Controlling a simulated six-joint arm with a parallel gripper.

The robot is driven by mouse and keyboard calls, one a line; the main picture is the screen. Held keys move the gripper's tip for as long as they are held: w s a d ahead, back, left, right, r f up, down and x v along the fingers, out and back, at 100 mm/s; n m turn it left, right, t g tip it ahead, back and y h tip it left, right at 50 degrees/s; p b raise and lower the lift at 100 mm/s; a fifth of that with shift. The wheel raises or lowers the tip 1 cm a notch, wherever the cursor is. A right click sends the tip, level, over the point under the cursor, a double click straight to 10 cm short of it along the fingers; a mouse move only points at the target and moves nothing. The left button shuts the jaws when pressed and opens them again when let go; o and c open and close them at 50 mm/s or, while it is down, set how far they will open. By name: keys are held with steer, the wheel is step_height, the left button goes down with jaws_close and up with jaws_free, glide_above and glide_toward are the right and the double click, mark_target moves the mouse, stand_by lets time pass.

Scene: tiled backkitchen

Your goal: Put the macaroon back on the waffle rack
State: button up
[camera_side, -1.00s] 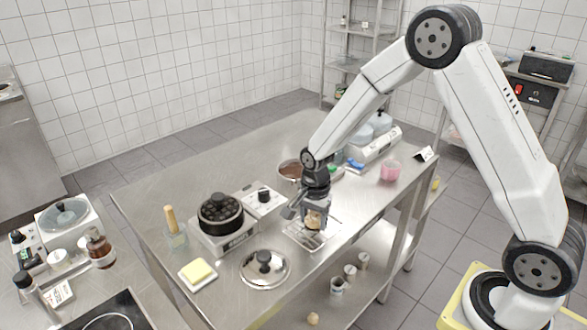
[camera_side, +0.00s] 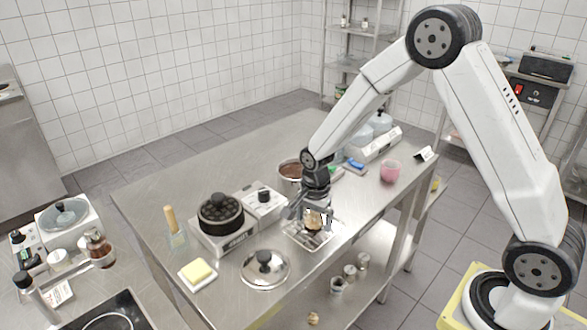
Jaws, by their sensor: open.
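The waffle rack (camera_side: 301,238), a small wire rack, stands near the right-hand edge of the steel table. My gripper (camera_side: 314,222) points down just over it, with its fingers spread open. A small tan, rounded thing that looks like the macaroon (camera_side: 313,222) shows between the fingers, at the rack. The fingers partly hide it, and I cannot tell whether it rests fully on the wires.
A round black waffle iron (camera_side: 221,214) stands left of the rack, and a metal lid (camera_side: 265,268) lies in front. A pot (camera_side: 290,171) stands behind my gripper. A yellow block on a white dish (camera_side: 198,272) is at the front left. A pink cup (camera_side: 390,171) is at the right.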

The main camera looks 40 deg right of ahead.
mark_target(314, 214)
step_height(314, 214, up, 12)
stand_by(0.7)
stand_by(0.5)
steer(key=s+a+f+n+t, duration=0.1)
steer(key=s+f+n+t, duration=0.1)
steer(key=s+n, duration=1.2)
steer(key=shift+a+f+n+t, duration=0.2)
steer(key=shift+f+n+t, duration=0.1)
steer(key=shift+f+n, duration=0.45)
